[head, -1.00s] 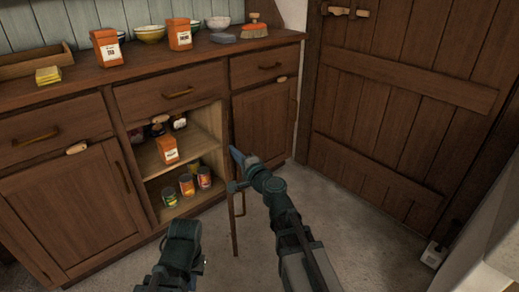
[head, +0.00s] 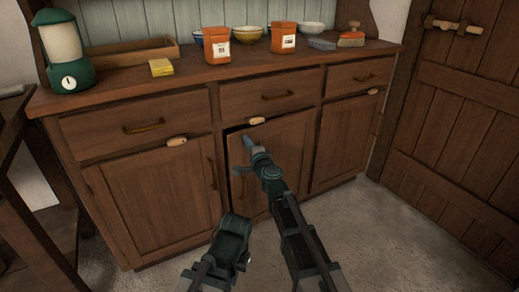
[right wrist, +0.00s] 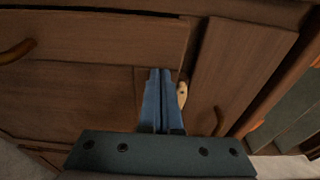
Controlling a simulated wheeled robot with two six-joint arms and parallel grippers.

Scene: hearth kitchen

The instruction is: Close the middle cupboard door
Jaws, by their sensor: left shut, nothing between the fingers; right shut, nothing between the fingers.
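The middle cupboard door (head: 290,150) is brown wood and almost flush with its front in the head view. A dark gap shows along its top left, so it stands slightly ajar. A pale wooden turn latch (head: 256,121) lies level above it. My right gripper (head: 248,143) is shut and empty, its blue fingertips at the door's upper left part; I cannot tell whether they touch. In the right wrist view its shut fingers (right wrist: 161,98) point at the cupboard front beside a pale latch (right wrist: 182,94). My left gripper (head: 236,224) is shut and empty, low before the cupboard.
The left door (head: 150,205) and right door (head: 345,140) look closed. Drawers (head: 275,95) run above the doors. The counter holds a green lantern (head: 64,50), orange boxes (head: 216,48) and bowls. Bare floor (head: 400,235) lies to the right.

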